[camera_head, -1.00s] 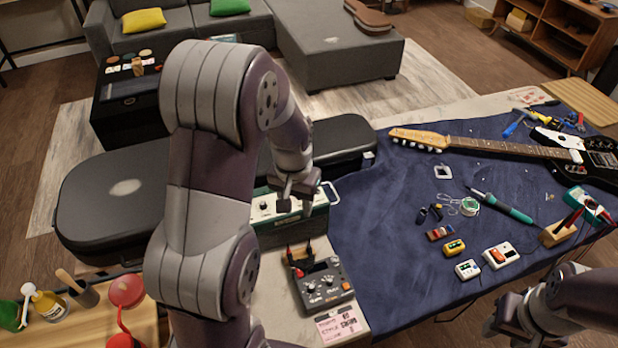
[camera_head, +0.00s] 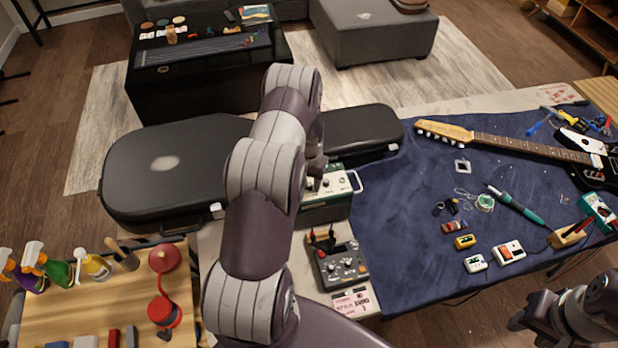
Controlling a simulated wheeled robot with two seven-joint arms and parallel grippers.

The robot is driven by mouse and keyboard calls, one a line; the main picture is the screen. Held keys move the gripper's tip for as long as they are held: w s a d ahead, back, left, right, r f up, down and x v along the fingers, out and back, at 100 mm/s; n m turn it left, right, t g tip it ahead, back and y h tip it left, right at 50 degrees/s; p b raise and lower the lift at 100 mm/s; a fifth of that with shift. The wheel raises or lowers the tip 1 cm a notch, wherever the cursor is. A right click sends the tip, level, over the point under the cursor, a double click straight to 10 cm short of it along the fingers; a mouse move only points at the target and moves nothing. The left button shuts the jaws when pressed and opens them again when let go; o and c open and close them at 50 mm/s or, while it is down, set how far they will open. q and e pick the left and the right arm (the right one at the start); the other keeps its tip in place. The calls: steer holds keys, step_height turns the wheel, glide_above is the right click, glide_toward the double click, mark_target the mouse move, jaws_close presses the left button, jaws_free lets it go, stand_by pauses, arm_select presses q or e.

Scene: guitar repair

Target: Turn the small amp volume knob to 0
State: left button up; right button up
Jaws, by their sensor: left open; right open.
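The small amp (camera_head: 327,208) is a green box with a pale control panel (camera_head: 343,183) on top and a light handle at its right. It stands on the bench beside the blue cloth. Small knobs show on the panel, but my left arm covers its left part. My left gripper (camera_head: 316,186) is open at the panel's left side, close over the knobs. I cannot tell whether its fingers touch or surround a knob. My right gripper (camera_head: 526,316) is open and empty at the lower right, in front of the table's edge.
A dark pedal box (camera_head: 340,268) with knobs stands in front of the amp. A black guitar case (camera_head: 165,170) lies behind and left. The blue cloth (camera_head: 400,240) holds a guitar (camera_head: 520,146), a soldering iron (camera_head: 517,206) and several small pedals.

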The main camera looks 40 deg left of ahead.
arm_select(q)
steer(key=shift+d, duration=0.1)
jaws_close()
steer(key=shift+f+n+b, duration=0.2)
steer(key=shift+n+b, duration=0.95)
steer(key=shift+n, duration=0.35)
steer(key=n+b, duration=0.2)
steer(key=n, duration=0.1)
steer(key=shift+n, duration=0.3)
steer(key=n+b, duration=0.1)
steer(key=n, duration=0.3)
steer(key=shift+r+b, duration=0.1)
steer(key=shift+b, duration=0.2)
steer(key=shift+r+n+b, duration=0.1)
steer(key=shift+n+b, duration=0.4)
steer(key=shift+n, duration=1.7)
steer(key=shift+w, duration=0.1)
